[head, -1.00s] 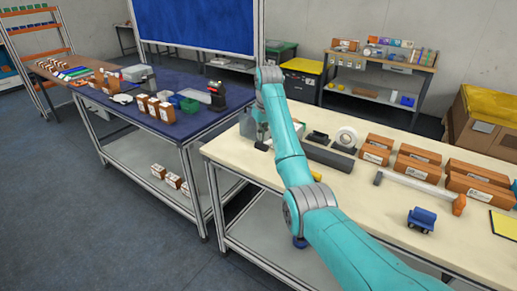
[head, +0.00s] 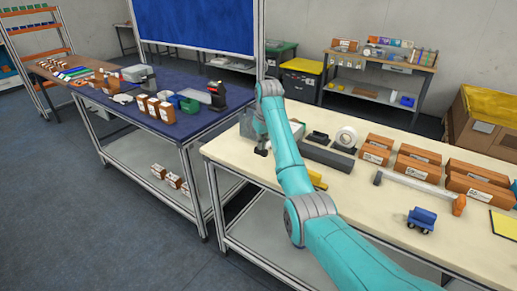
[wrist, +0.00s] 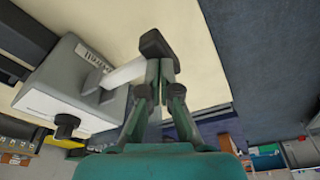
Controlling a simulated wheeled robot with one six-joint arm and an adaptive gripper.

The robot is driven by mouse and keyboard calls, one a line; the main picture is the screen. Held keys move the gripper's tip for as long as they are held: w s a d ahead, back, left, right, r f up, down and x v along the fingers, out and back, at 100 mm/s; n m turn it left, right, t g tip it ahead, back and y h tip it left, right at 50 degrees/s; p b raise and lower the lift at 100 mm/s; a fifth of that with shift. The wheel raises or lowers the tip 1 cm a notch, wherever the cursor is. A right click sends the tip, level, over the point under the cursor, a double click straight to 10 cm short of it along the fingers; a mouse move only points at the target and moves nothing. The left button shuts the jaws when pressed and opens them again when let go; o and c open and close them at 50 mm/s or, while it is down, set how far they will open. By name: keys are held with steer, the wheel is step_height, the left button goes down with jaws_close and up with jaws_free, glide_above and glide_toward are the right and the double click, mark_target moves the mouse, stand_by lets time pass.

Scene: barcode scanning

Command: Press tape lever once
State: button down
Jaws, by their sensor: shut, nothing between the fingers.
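The tape machine is a grey box (wrist: 78,82) with a barcode label in the wrist view. In the head view, its grey body (head: 246,126) is partly hidden behind my arm. A pale lever (wrist: 122,74) sticks out from it and ends in a black knob (wrist: 154,44). My gripper (wrist: 160,66) is shut and empty, its fingertips right at the knob end of the lever. I cannot tell whether they touch it. In the head view, my gripper (head: 262,150) is low beside the machine's front, near the table's left end.
The cream table (head: 350,198) holds a white tape roll (head: 346,137), several brown boxes (head: 418,160), a long hammer-like tool (head: 420,188) and a small blue toy truck (head: 422,219). A yellow item (head: 318,181) lies beside my arm. A blue-topped table (head: 165,115) stands left across a gap.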

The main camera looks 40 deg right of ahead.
mark_target(262, 152)
steer(key=shift+d+f, duration=0.1)
steer(key=shift+f, duration=2.05)
step_height(262, 152, up, 13)
steer(key=shift+r, duration=0.2)
stand_by(0.9)
